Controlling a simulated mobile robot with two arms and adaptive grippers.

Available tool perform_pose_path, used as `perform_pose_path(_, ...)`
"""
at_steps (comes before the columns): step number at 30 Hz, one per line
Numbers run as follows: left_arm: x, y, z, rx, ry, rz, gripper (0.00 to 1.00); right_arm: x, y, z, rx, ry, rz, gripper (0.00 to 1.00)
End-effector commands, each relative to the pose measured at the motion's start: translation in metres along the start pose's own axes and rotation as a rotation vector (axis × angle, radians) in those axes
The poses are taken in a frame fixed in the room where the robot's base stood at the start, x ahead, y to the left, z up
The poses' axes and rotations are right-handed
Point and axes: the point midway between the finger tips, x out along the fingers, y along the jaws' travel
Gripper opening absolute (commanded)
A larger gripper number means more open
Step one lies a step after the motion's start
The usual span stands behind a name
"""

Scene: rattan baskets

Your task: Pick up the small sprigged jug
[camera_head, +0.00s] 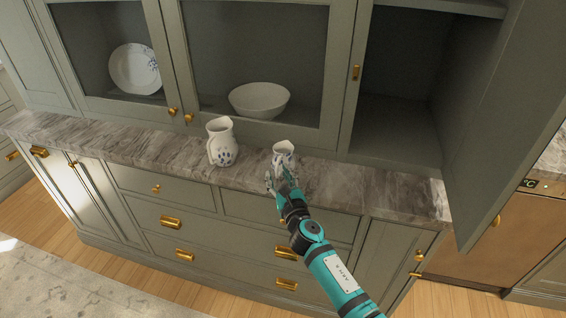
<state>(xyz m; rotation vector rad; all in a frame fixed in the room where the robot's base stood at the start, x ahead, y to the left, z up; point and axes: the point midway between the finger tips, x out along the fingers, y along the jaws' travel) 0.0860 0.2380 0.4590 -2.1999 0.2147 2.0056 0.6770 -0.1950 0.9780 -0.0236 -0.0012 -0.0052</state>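The small sprigged jug (284,151), white with blue marks, stands upright on the marble counter (335,180). My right gripper (279,172) is right in front of it, at the counter's front edge, and hides its lower part. I cannot tell whether the fingers touch the jug or how far apart they are. A larger white jug (222,138) with a blue sprig pattern and a handle on its left stands to the left of the small one. My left gripper is out of view.
Behind glazed doors are a white bowl (260,100) and a patterned plate (134,70). At the right, a cabinet door (500,120) stands open over the counter's end, beside an empty compartment (395,115). The counter left of the larger jug is clear.

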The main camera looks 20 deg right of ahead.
Motion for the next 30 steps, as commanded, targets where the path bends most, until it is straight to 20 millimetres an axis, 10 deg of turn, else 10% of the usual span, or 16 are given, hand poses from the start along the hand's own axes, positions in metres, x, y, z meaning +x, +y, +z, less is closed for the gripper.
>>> perform_pose_path(10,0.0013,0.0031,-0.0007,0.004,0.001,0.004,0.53,0.0097,0.0001,-0.0013,0.000,0.001,0.000,0.37)
perform_pose_path(19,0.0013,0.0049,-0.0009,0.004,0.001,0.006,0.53,0.0095,0.0000,-0.0013,0.000,0.002,0.000,0.00)
perform_pose_path(30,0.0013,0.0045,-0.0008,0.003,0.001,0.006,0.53,0.0096,0.0000,-0.0004,0.000,0.000,0.000,0.00)
